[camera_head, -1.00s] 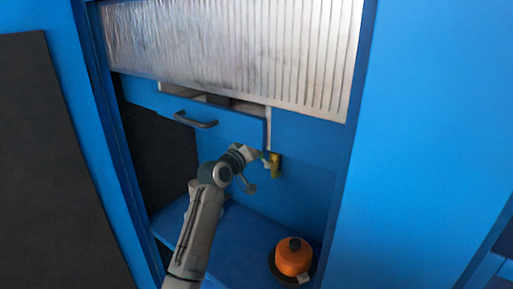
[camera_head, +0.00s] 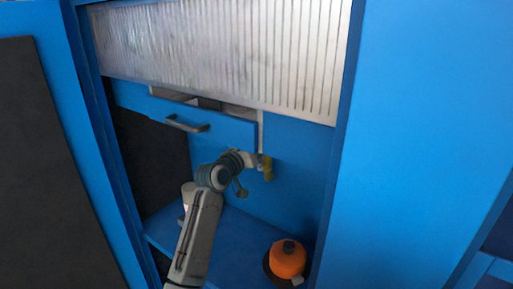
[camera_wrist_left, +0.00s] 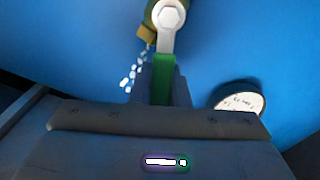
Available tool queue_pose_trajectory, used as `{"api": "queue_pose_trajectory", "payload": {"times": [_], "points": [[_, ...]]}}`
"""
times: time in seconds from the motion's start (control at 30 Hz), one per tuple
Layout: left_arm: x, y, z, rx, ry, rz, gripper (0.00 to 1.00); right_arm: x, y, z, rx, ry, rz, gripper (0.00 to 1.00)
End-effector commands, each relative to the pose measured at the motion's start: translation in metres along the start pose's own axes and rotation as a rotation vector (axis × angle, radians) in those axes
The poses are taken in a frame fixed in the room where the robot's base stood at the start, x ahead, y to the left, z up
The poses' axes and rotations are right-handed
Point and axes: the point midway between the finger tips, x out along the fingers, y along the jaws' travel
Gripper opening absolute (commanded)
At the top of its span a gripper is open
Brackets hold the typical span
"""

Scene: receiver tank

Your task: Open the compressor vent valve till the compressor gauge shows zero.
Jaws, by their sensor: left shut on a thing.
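The vent valve (camera_head: 267,168) is a small brass fitting on the blue panel, right of my left gripper (camera_head: 252,160) in the head view. In the left wrist view its bolted lever (camera_wrist_left: 168,20) has a green grip (camera_wrist_left: 163,80). My left gripper (camera_wrist_left: 161,88) is shut on this green grip. White specks (camera_wrist_left: 130,76) trail from the brass outlet (camera_wrist_left: 147,35) beside the lever. A round white-faced gauge (camera_wrist_left: 240,98) is right of the gripper; its lower part is hidden and its reading is too small to tell. My right gripper is out of view.
A blue drawer front with a dark handle (camera_head: 186,124) is up and left of the valve. Blue cabinet walls flank the bay; a ribbed metal panel (camera_head: 215,48) is above.

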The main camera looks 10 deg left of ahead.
Motion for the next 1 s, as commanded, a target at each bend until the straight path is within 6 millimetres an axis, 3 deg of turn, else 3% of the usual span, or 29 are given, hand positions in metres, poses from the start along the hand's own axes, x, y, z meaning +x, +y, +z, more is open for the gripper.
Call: {"api": "queue_pose_trajectory", "payload": {"times": [0.13, 0.17, 0.23, 0.27, 0.53, 0.67, 1.0], "points": [[0.0, 0.0, 0.001, -0.002, -0.002, 0.0, 0.0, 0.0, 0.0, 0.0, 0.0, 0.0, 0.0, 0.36], [0.0, 0.0, 0.002, -0.002, -0.002, 0.0, 0.21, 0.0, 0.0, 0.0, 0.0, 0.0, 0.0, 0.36], [0.0, 0.0, 0.001, -0.002, -0.002, 0.0, 0.35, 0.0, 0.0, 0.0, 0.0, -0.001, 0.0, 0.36], [0.0, 0.0, 0.001, -0.002, -0.002, 0.0, 0.37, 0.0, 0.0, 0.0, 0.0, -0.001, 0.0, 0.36], [-0.001, 0.0, 0.001, -0.002, -0.001, 0.0, 0.37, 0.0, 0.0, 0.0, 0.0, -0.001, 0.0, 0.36], [-0.01, -0.001, 0.001, 0.0, 0.001, 0.0, 0.37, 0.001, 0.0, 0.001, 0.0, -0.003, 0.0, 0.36], [-0.075, -0.001, 0.002, 0.002, -0.001, -0.001, 0.37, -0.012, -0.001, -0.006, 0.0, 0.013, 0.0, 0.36]]}}
